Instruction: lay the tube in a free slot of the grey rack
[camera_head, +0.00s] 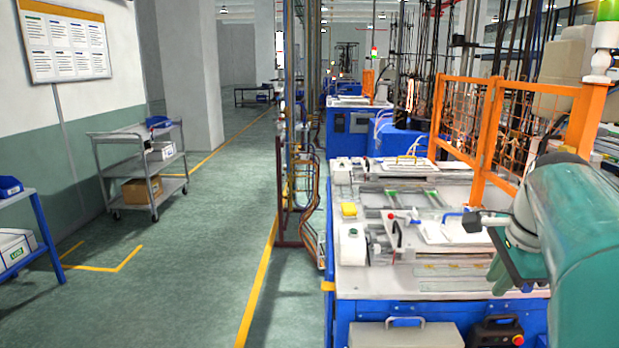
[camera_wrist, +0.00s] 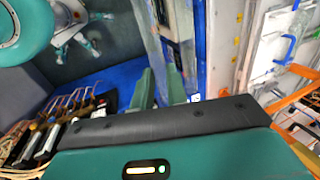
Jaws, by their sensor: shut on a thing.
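My gripper (camera_head: 512,272) is at the right of the head view, over the right front part of the white-topped workbench (camera_head: 385,286). Its two green fingers also show in the wrist view (camera_wrist: 160,86), close together and shut on the tube. The tube itself is too small or hidden to make out between them. A flat grey slatted piece (camera_head: 450,270) lies on the bench just left of my gripper and may be the grey rack; I cannot tell its slots or whether any are filled.
Orange mesh guards (camera_head: 500,125) stand along the bench's right side. A red-topped button (camera_head: 394,228) stands between. The floor aisle at left is open, with a grey cart (camera_head: 140,165).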

